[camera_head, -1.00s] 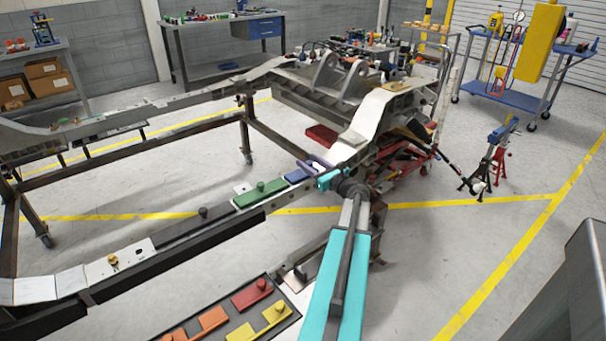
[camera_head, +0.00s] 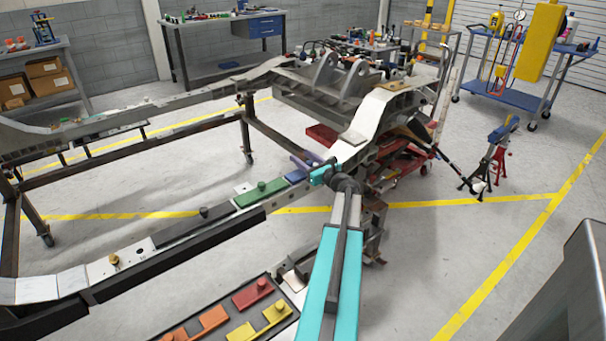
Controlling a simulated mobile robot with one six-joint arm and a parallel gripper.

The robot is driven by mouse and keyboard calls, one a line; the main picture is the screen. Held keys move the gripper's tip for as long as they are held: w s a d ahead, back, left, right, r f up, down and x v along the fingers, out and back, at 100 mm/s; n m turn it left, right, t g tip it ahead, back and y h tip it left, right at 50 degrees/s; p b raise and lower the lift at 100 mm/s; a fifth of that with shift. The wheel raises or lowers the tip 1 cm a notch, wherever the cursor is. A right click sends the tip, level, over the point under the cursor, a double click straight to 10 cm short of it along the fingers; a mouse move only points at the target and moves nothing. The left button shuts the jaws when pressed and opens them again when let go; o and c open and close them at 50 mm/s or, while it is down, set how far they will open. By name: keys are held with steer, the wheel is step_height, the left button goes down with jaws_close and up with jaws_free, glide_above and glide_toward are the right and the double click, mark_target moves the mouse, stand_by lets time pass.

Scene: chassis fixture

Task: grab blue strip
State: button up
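The blue strip (camera_head: 295,177) lies on the top of the near chassis rail, just right of the green strip (camera_head: 263,193). My arm reaches up from the bottom of the picture. My gripper (camera_head: 305,163) is at the right end of the blue strip, close over it, and covers part of it. The fingers are small and partly merge with the strip and the wrist. I cannot tell whether they touch the strip or how far apart they are.
A dark grey strip (camera_head: 193,226) lies left of the green one on the rail. A tray (camera_head: 240,326) at the bottom holds red, yellow and orange pieces. The chassis frame's grey bracket (camera_head: 335,85) rises behind. The floor to the right is clear up to a stand (camera_head: 495,155).

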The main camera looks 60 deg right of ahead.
jaws_close()
steer(key=shift+r, duration=0.8)
step_height(320, 180, up, 2)
steer(key=shift+r, duration=0.1)
steer(key=s+a+r+b, duration=0.1)
steer(key=s+a, duration=0.8)
steer(key=s, duration=0.4)
steer(key=shift+a, duration=0.3)
steer(key=shift+w+r, duration=0.1)
